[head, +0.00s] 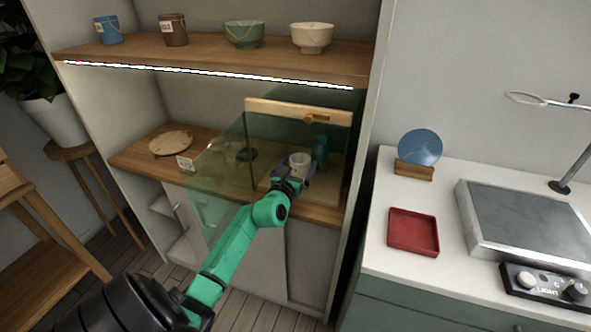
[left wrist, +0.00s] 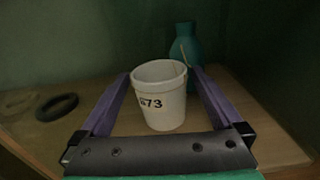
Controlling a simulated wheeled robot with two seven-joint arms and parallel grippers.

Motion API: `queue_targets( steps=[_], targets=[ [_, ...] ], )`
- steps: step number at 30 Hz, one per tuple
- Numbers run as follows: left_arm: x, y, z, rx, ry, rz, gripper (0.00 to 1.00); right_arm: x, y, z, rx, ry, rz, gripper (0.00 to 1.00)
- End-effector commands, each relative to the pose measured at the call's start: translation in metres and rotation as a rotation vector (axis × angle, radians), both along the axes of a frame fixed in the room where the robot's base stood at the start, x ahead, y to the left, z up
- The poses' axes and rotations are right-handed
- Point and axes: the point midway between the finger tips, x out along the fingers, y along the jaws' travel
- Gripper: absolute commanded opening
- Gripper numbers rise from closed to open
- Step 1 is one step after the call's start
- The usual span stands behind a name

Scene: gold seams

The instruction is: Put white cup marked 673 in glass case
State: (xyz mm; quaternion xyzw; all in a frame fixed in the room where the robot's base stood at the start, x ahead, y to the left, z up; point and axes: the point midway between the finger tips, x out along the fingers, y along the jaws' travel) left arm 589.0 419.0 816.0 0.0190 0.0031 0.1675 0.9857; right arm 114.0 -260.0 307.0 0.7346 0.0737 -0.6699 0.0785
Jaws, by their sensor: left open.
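The white cup marked 673 (left wrist: 162,108) stands upright on the wooden floor of the glass case. My left gripper (left wrist: 165,82) reaches into the case and is open, with one finger on each side of the cup. I cannot tell whether the fingers touch it. The glass case (head: 300,104) stands on the lower shelf, with a light wooden top edge and a brass-coloured knob. A green glass-like door panel (head: 212,185) stands out at its left front. My right gripper is not in view.
A teal bottle (left wrist: 185,50) stands just behind the cup, close to the right finger; a dark ring (left wrist: 57,107) lies to the left. A wooden plate (head: 171,143) sits on the shelf left of the case. The counter holds a red tray (head: 413,231).

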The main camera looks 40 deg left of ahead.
Motion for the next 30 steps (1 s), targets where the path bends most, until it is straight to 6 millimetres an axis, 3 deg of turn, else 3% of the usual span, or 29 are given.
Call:
queue_targets(
  steps=[5,15,20,30],
  targets=[
    [-0.024,-0.009,0.001,-0.002,0.002,0.0,1.0,0.001,0.0,0.006,0.0,-0.001,0.0,0.5],
    [-0.102,-0.035,-0.001,0.0,0.002,0.0,1.0,0.001,0.0,0.006,0.0,-0.002,0.0,0.5],
    [-0.114,-0.04,0.001,0.001,-0.001,0.001,1.0,0.001,0.0,0.005,0.0,-0.001,0.0,0.5],
    [-0.113,-0.04,0.001,0.0,-0.001,0.0,1.0,0.001,0.0,0.006,0.0,0.0,0.0,0.5]
  ],
)
